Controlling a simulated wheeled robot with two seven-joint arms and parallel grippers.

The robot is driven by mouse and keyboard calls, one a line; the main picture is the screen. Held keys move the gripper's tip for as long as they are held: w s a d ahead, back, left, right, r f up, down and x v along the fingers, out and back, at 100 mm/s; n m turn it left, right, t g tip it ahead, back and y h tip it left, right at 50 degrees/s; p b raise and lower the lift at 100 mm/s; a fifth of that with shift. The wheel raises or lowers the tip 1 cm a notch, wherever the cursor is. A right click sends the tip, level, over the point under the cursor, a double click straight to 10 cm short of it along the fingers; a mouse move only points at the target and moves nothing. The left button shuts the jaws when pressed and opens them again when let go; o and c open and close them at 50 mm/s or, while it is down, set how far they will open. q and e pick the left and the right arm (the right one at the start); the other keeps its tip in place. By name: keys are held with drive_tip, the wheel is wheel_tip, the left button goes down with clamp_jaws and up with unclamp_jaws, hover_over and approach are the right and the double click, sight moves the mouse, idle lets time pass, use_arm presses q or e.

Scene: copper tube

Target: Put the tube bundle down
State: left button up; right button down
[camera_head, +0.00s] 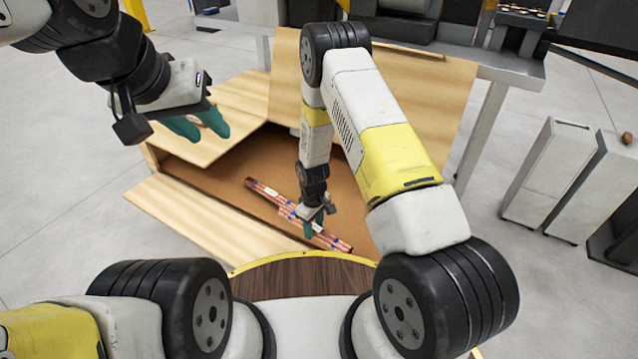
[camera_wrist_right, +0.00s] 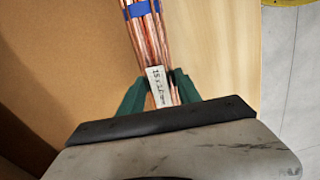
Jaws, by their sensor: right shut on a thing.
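The copper tube bundle (camera_head: 265,190) lies diagonally within the open box (camera_head: 190,172), running from upper left to lower right in the head view. It has blue bands and a white label. My right gripper (camera_head: 314,228) reaches down into the box and is shut on the bundle. In the right wrist view the bundle (camera_wrist_right: 146,38) passes between the green fingers (camera_wrist_right: 160,90), with the label at the grip. I cannot tell whether the bundle touches the box floor. My left gripper (camera_head: 205,125) is raised at the upper left, empty, its green fingers apart.
The box's pale flaps are folded outward, one at the left front (camera_head: 205,215) and one rising at the back (camera_head: 435,95). A grey workbench (camera_head: 510,72) stands behind. White cabinets (camera_head: 550,180) stand at the right. The floor at the left is clear.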

drive_tip(key=shift+w+a+f+n, duration=0.1)
drive_tip(key=shift+a+f+n, duration=0.45)
drive_tip(key=shift+a, duration=0.3)
drive_tip(key=shift+w+f, duration=0.15)
drive_tip(key=shift+f, duration=0.1)
hover_over(350, 235)
drive_tip(key=shift+a+f+n, duration=0.25)
drive_tip(key=shift+a+f, duration=0.1)
drive_tip(key=shift+f, duration=0.35)
drive_tip(key=shift+d+f, duration=0.2)
drive_tip(key=shift+f, duration=0.7)
drive_tip(key=shift+d+f, duration=0.2)
drive_tip(key=shift+f, duration=0.7)
drive_tip(key=shift+f, duration=0.1)
drive_tip(key=c, duration=0.8)
unclamp_jaws()
drive_tip(key=shift+c, duration=0.2)
